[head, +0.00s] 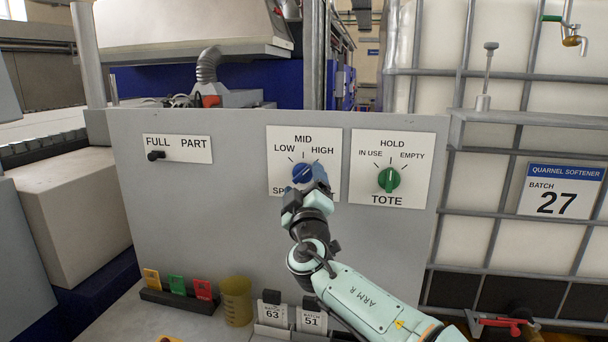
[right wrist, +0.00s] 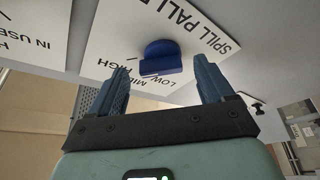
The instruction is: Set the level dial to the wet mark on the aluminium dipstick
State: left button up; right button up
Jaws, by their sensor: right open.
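The blue level dial (head: 301,173) sits on a white plate (head: 275,145) marked LOW, MID and HIGH; my gripper partly covers it and the lettering below. In the right wrist view the plate reads SPILL PALL and the dial (right wrist: 160,57) lies just beyond my fingertips, between their lines. I cannot tell which mark it points at. My right gripper (head: 318,178) is open and empty close in front of the dial; its two blue fingers also show in the wrist view (right wrist: 163,75). The dipstick (head: 488,69) stands upright at the tote's top; its wet mark cannot be made out. My left gripper is out of view.
A green TOTE dial (head: 389,179) is close on the right, a black FULL/PART switch (head: 156,155) on the left. Below are coloured tags (head: 177,286), an amber beaker (head: 236,301) and batch cards (head: 272,313). The caged tote (head: 560,191) stands right.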

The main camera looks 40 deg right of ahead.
jog(key=shift+w+d+r, duration=0.1)
jog(key=shift+w+d, duration=0.2)
jog(key=shift+w, duration=0.05)
jog(key=shift+c, duration=0.3)
jog(key=c, duration=1.1)
